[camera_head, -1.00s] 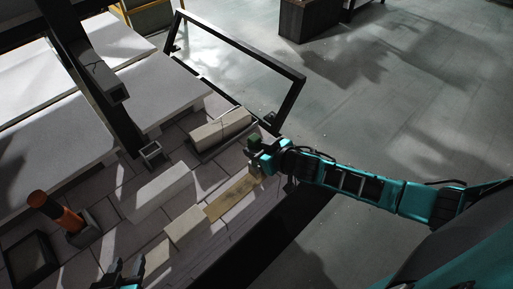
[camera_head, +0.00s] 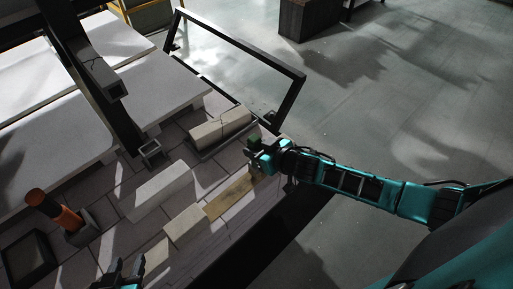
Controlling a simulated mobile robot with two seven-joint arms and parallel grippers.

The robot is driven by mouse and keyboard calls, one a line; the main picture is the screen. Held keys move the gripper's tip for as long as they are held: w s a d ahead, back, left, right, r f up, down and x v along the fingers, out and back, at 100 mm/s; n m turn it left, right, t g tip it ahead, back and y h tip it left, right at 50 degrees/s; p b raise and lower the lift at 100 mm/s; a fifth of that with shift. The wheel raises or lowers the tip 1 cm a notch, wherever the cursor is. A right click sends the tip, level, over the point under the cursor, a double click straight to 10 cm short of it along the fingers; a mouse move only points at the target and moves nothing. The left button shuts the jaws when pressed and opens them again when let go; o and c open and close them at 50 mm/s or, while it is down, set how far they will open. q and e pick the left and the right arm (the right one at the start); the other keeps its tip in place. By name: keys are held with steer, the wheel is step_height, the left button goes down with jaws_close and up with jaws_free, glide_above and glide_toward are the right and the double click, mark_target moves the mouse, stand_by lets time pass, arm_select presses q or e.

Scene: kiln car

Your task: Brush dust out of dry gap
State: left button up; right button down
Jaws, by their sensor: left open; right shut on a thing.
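My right gripper (camera_head: 258,156) comes in from the right and is shut on a small dark green thing (camera_head: 254,141), likely the brush. It is mostly hidden by the jaws, and I cannot make out its bristles. The dry gap (camera_head: 228,198) shows as a yellowish, dusty strip between pale bricks. The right gripper is just above and beyond its upper right end; I cannot tell whether the held thing touches it. My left gripper (camera_head: 122,273) is open and empty at the bottom edge, partly cut off.
Pale bricks (camera_head: 160,190) lie on the tiled deck, with another pale block (camera_head: 220,126) beyond the gap. An orange-and-black tool (camera_head: 58,212) stands in a holder at left, near a dark square tray (camera_head: 28,262). A dark post (camera_head: 95,75) and frame (camera_head: 245,50) rise above the deck.

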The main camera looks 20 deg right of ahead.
steer(key=shift+f+b, duration=0.35)
steer(key=shift+f, duration=0.1)
stand_by(0.4)
steer(key=shift+s+a+p, duration=0.15)
steer(key=shift+s+a, duration=0.1)
steer(key=shift+a, duration=0.45)
steer(key=shift+s+a+p, duration=0.1)
steer(key=shift+s+a, duration=0.15)
steer(key=shift+a, duration=0.5)
steer(key=shift+s+a+p, duration=0.15)
steer(key=shift+s+a, duration=0.1)
steer(key=shift+a, duration=0.45)
steer(key=shift+s+a, duration=0.25)
steer(key=shift+a, duration=0.45)
steer(key=shift+s+a, duration=0.25)
steer(key=shift+a, duration=0.45)
steer(key=shift+s+a, duration=0.25)
steer(key=shift+a, duration=0.45)
